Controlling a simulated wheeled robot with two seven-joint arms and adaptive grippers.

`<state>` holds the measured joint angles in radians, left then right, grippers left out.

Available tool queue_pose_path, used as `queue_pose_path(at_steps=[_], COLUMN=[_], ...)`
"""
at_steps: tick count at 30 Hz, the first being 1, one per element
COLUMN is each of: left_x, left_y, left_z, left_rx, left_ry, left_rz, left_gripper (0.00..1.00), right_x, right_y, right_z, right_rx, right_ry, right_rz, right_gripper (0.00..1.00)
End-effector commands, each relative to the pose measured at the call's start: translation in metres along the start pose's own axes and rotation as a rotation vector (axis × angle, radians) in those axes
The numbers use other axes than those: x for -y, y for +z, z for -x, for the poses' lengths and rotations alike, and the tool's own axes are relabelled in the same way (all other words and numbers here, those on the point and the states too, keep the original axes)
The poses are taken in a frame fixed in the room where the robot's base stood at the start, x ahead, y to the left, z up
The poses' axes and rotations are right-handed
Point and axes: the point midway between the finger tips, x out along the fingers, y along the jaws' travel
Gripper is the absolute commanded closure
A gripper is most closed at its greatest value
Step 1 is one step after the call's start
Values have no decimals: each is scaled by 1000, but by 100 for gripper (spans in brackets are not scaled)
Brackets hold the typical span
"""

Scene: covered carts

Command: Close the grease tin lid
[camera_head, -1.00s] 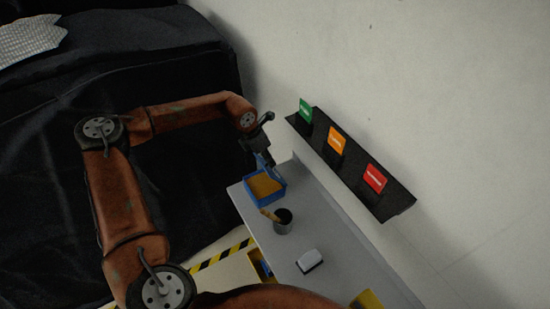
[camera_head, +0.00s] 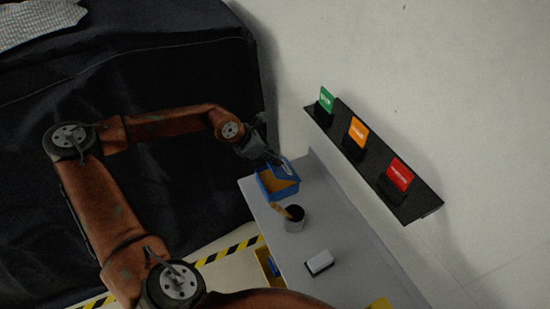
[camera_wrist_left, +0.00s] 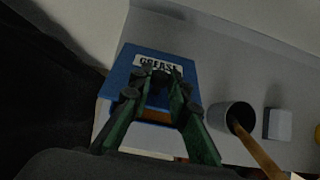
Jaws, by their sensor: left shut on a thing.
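The blue grease tin (camera_head: 281,195) stands at the far end of the grey shelf, its brown content partly showing. Its blue lid (camera_head: 287,169) is tilted over the opening, partly open. In the left wrist view the lid (camera_wrist_left: 118,77) carries a white "GREASE" label, and a strip of brown shows below it between the fingers. My left gripper (camera_head: 272,158) is at the lid; its green fingers (camera_wrist_left: 165,82) are shut on it and hide part of it. My right gripper is not in view.
A dark cup (camera_head: 294,222) with a wooden-handled tool stands close to the tin. A white block (camera_head: 319,262) lies further along the shelf (camera_head: 345,235). A black rack (camera_head: 375,165) with green, orange and red cards is on the wall side. Black-covered carts (camera_head: 150,80) fill the left.

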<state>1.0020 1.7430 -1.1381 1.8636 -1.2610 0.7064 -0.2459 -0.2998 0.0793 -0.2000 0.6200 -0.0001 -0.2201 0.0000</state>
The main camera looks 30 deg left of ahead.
Motion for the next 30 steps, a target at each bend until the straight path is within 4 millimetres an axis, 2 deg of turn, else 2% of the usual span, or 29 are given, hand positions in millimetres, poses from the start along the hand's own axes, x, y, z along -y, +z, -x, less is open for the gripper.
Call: queue_pose_path(at_steps=[2, 3, 10, 20, 23, 30], left_x=[-2, -2, -1, -1, -1, -2], left_y=[2, 2, 1, 0, 0, -1], left_z=[1, 1, 1, 3, 14, 62], left_rx=[4, 4, 2, 0, 0, 0], left_ry=[4, 4, 2, 2, 3, 6], left_rz=[0, 0, 0, 0, 1, 1], left_gripper=[100, 82, 67, 67, 67, 67], right_x=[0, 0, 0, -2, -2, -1], right_y=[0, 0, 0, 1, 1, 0], right_z=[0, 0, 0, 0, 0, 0], right_rx=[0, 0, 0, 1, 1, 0], right_ry=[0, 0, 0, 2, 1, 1], right_rz=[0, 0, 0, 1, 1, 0], right_gripper=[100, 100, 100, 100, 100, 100])
